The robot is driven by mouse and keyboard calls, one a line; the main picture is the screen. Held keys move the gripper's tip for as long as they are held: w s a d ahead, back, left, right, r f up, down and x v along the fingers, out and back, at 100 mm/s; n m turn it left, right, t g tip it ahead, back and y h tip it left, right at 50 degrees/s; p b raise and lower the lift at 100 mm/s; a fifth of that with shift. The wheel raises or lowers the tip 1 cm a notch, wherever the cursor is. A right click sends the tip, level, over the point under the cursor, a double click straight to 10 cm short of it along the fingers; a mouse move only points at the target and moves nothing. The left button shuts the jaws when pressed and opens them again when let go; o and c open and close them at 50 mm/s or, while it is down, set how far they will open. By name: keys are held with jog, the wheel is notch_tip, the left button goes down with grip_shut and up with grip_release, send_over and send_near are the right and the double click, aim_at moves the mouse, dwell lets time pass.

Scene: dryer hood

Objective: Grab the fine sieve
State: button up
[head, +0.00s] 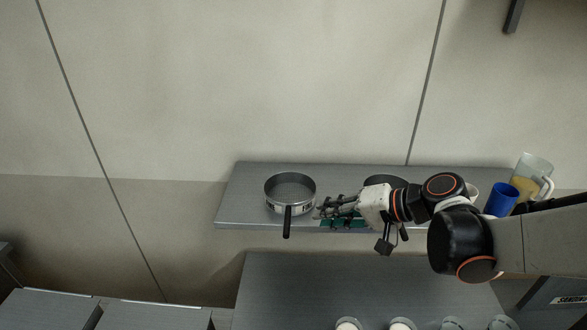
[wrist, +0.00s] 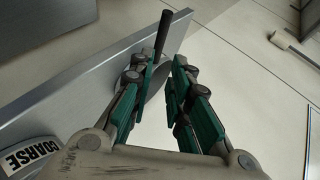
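A round metal sieve (head: 290,204) with a black handle (head: 287,224) sits at the left of the grey shelf. Its label patches are too small to read. The handle points out past the shelf's front edge. A black handle also shows in the wrist view (wrist: 163,33), just beyond my fingertips. My gripper (head: 320,209) is just right of this sieve, pointing left at it. Its green fingers are apart in the wrist view (wrist: 158,66), with no grasp visible. A second sieve labelled COARSE (wrist: 30,157) is beside my gripper; my arm partly hides it in the head view.
A blue cup (head: 502,199) and a clear jug (head: 531,177) with yellowish contents stand at the shelf's right end. The wall is close behind the shelf (head: 240,205). A lower grey surface (head: 300,285) with several round white-rimmed items lies in front.

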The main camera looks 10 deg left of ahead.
aim_at(287, 216)
jog(key=p+x, duration=0.1)
jog(key=x, duration=1.2)
jog(key=shift+w, duration=0.1)
jog(key=shift+c, duration=0.4)
grip_shut()
